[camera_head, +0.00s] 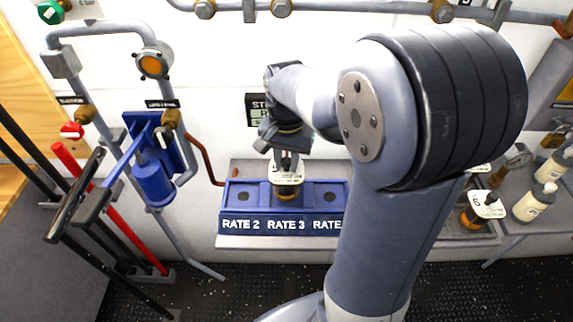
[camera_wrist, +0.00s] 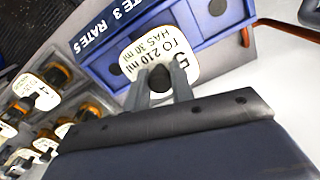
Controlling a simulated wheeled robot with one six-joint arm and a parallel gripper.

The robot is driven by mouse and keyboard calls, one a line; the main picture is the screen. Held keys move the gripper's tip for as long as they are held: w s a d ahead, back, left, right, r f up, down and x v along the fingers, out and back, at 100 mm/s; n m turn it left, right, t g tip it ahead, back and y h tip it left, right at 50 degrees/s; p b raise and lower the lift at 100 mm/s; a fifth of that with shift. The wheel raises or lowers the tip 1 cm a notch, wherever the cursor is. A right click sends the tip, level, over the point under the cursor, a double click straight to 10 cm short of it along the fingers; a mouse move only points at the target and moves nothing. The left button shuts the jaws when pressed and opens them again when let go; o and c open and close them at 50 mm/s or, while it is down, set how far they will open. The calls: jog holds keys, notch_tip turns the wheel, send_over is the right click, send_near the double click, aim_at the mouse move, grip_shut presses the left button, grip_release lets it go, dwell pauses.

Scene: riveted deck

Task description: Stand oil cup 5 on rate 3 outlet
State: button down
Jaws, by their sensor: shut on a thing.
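Oil cup 5 (camera_head: 288,191) is an amber cup with a dark knob and a white tag. In the wrist view its tag (camera_wrist: 150,55) reads 5, TO 210 ml, HAS 30 ml. My gripper (camera_head: 287,160) is shut on the knob from above; its two fingers also show in the wrist view (camera_wrist: 160,82). The cup is upright at the middle bay of the blue outlet rack (camera_head: 286,226), behind the RATE 3 label. The tag hides the outlet under it, and I cannot tell whether the cup's base touches down.
The rate 2 bay (camera_head: 241,195) to the left and the bay to the right (camera_head: 328,196) look empty. Cup 6 (camera_head: 483,211) stands on the right shelf near white bottles (camera_head: 535,203). A blue pump (camera_head: 153,180) and a copper pipe (camera_head: 205,160) stand left of the rack.

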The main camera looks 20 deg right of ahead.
jog(key=shift+f, duration=0.9)
jog(key=shift+f, duration=0.15)
jog(key=c, duration=1.2)
grip_release()
jog(key=shift+c, duration=0.2)
notch_tip(320, 180, up, 12)
